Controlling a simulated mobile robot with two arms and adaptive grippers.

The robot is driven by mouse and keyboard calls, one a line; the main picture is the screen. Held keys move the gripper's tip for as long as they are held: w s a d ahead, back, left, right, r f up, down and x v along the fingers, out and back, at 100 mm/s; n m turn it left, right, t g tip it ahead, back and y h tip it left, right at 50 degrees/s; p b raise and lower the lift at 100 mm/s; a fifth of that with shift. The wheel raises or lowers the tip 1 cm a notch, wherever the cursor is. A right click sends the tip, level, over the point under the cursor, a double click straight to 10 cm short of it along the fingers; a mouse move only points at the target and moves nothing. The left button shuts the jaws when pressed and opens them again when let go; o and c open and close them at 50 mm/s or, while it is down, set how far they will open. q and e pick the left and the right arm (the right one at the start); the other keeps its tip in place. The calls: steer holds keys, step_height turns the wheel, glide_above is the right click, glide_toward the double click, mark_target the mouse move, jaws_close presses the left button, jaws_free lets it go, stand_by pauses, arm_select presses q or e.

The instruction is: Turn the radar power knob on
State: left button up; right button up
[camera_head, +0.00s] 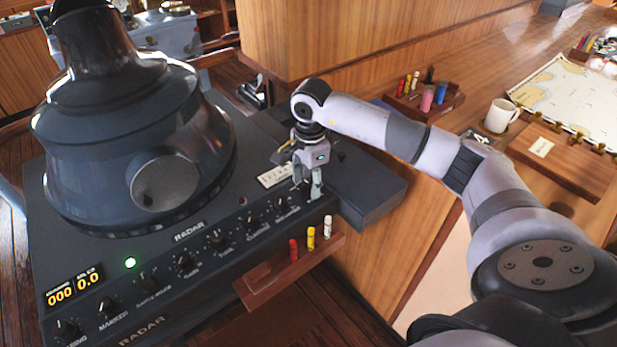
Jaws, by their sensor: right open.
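The dark radar console (215,290) fills the left side, with a row of black knobs along its sloped front. The labels are small; I cannot tell which knob is the power knob. The rightmost knob in clear sight (281,203) is just left of my right gripper. My right gripper (308,190) points down at the panel's right end, open. Its fingers hide part of the panel there, and I cannot tell whether they touch anything or straddle a knob. A green light (130,262) glows, and an orange display (74,290) reads 000 and 0.0. My left gripper is out of view.
The large radar hood (135,130) rises left of the gripper. A small wooden rack (290,272) with red, yellow and white markers juts from the console front. A wooden counter at right holds a white mug (500,115), a marker holder (424,98) and a chart (575,95).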

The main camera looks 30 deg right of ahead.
steer(key=shift+s, duration=0.1)
jaws_close()
stand_by(0.6)
